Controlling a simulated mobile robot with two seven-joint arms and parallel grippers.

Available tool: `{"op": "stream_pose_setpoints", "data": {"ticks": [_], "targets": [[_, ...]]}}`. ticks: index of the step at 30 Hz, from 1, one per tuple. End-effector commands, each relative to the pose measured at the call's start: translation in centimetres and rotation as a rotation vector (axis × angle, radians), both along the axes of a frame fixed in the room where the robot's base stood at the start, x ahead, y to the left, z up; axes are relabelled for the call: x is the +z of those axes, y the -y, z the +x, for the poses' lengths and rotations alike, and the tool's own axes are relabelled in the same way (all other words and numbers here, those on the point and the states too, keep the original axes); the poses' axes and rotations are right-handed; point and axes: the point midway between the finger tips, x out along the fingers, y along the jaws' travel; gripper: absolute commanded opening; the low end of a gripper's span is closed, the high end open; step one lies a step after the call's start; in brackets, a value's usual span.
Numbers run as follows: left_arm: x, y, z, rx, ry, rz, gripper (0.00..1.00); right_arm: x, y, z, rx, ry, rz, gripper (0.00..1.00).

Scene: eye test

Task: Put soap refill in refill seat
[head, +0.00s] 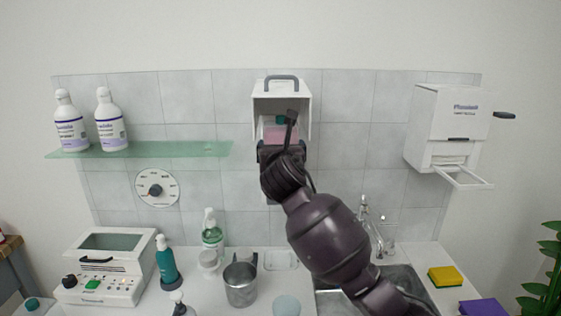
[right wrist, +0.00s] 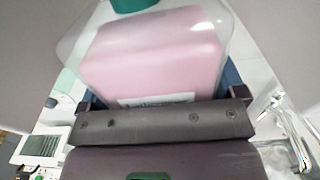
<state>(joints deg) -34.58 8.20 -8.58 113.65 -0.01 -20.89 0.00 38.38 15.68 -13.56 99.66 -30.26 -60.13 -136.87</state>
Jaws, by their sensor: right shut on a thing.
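The soap refill (head: 269,132) is a clear bottle of pink liquid with a teal cap. It shows large in the right wrist view (right wrist: 155,55), where it looks upright. My right gripper (head: 281,150) is shut on it, with dark fingers at both sides of its lower part. The refill is at the open front of the white wall dispenser (head: 302,100), which has a grey handle on top. The refill seat is not clearly seen, being hidden behind the refill and my arm. I cannot tell whether the refill touches it. My left gripper is not in view.
A glass shelf (head: 200,149) with two white bottles is at the left. A white towel dispenser (head: 440,125) juts out at the right. Below, the counter holds a metal cup (head: 240,286), pump bottles and a white device (head: 105,262). A tap (head: 371,225) stands behind the sink.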

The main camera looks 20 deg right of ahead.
Motion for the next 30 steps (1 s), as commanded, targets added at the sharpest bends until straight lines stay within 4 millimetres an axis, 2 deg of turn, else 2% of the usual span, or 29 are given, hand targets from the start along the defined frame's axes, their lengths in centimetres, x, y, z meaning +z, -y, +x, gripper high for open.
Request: {"op": "stream_pose_setpoints", "data": {"ticks": [6,15,18,26,30], "targets": [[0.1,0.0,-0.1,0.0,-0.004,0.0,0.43,0.1,1.2,4.1,-0.002,-0.001,0.001,0.64],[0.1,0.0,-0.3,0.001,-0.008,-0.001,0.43,0.1,2.4,8.5,0.0,-0.002,0.002,0.64],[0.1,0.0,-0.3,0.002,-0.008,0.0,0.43,-1.9,2.3,8.3,0.001,-0.004,0.002,0.64],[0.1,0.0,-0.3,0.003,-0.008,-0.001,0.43,-3.7,2.3,8.3,0.0,-0.002,0.002,0.64],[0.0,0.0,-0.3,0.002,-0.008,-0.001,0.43,-5.7,2.4,8.2,0.0,-0.002,0.003,0.64]]}}
